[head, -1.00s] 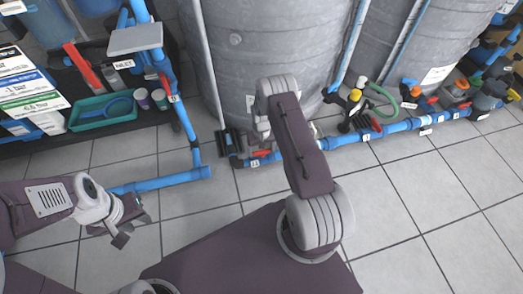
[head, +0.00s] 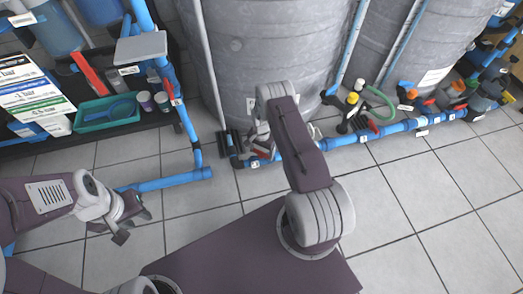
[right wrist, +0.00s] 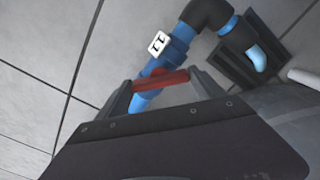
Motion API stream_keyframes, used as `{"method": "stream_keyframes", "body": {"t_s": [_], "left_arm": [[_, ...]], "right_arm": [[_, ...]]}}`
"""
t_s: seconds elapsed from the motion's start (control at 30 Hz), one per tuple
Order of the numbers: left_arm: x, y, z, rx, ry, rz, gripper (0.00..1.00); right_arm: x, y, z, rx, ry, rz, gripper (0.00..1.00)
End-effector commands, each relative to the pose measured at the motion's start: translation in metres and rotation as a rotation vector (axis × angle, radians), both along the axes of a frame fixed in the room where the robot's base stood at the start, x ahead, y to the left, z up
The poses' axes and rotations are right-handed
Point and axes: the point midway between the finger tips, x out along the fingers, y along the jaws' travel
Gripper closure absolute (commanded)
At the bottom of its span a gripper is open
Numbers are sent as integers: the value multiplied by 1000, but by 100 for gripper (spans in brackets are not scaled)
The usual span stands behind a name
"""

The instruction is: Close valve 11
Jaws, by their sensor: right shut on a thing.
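Valve 11 is on the low blue pipe at the foot of the large grey tank. Its white 11 tag (right wrist: 159,43) is on the pipe in the right wrist view, and a small tag (head: 255,164) shows there in the head view. The red valve handle (right wrist: 162,80) lies slantwise across the blue pipe. My right gripper (right wrist: 160,88) is shut on this handle, one finger at each end. In the head view my right arm mostly hides the handle and gripper. My left gripper (head: 121,234) hangs over the floor at left, apart from the valve; its jaw opening is unclear.
The grey tank (head: 270,60) stands right behind the valve. A black elbow (right wrist: 208,14) and a black pipe support (right wrist: 240,60) are close to the gripper. A shelf with a teal tray (head: 105,115) is at left. The tiled floor at right is clear.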

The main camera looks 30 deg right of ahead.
Motion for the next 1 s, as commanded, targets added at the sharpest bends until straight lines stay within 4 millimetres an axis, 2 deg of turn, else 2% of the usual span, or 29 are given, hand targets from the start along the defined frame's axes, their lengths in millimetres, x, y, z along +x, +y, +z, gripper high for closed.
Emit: {"method": "stream_keyframes", "body": {"t_s": [0.6,1.0], "left_arm": [[0,0,13,0,0,0,66],[0,0,15,0,0,0,66]], "right_arm": [[0,0,1,1,1,-558,62],[-1,0,0,0,1,-772,62]]}}
